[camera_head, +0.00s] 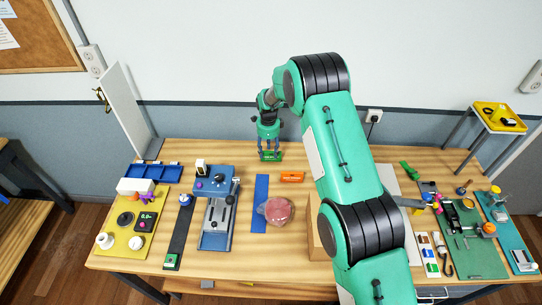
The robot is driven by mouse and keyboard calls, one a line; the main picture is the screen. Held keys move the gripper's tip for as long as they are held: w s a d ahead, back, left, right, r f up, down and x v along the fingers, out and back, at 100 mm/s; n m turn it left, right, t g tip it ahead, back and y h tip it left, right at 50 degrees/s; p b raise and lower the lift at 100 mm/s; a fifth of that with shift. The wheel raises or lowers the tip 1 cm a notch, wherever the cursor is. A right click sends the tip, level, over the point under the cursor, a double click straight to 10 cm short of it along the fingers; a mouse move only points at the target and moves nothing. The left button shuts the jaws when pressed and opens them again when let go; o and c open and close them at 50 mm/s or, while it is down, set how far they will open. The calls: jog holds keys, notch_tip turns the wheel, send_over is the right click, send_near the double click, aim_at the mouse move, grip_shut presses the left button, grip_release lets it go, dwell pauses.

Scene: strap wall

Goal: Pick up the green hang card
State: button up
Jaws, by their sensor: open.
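A small green card (271,157) lies near the back edge of the wooden table, left of the middle of the table. My gripper (269,152) points down right over it with its fingers apart. The fingertips look to be at the card, but I cannot tell whether they touch it. Part of the card is hidden by the fingers. Any print on the card is too small to read.
An orange piece (292,177) lies right of the card. A blue strip (260,202) and a pinkish round object (277,211) lie in front. A blue fixture (216,210) stands to the left. My arm hides part of the table's right half.

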aim_at(268, 152)
jog(key=shift+f, duration=1.9)
jog(key=c, duration=0.8)
jog(key=shift+c, duration=0.2)
